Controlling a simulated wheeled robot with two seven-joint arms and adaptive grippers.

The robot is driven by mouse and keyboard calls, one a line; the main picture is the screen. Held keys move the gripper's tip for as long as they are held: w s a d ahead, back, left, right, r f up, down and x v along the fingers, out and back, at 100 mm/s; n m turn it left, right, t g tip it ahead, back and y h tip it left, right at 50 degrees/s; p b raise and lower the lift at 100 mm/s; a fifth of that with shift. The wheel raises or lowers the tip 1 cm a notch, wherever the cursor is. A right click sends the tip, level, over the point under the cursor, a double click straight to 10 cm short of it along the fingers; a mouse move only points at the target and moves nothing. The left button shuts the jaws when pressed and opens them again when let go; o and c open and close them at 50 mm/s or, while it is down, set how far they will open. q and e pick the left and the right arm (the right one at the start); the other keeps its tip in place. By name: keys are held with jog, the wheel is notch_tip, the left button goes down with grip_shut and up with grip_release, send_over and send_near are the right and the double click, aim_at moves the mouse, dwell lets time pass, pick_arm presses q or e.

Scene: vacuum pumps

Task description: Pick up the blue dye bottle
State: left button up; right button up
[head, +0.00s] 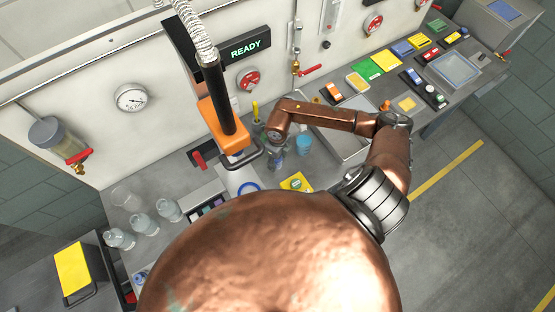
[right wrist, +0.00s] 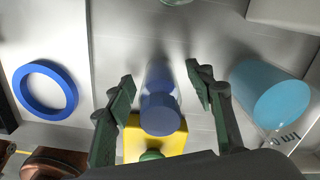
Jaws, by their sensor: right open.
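The blue dye bottle (right wrist: 160,105), a clear bottle with a dark blue cap or content, shows in the middle of the right wrist view. In the head view the bottle (head: 277,160) is partly hidden beneath my right gripper (head: 276,143). My right gripper (right wrist: 162,92) is open, with one dark green finger on each side of the bottle. Gaps show between the fingers and the bottle, so I see no grasp. My left gripper is not in view.
A light-blue beaker (right wrist: 268,95) stands close to the right finger. A yellow block (right wrist: 178,143) with a green knob and a blue ring (right wrist: 45,88) are nearby. Clear glass vessels (head: 145,223) stand at lower left.

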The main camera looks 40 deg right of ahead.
jog(key=shift+c, duration=0.5)
jog(key=c, duration=1.2)
jog(key=shift+c, duration=0.2)
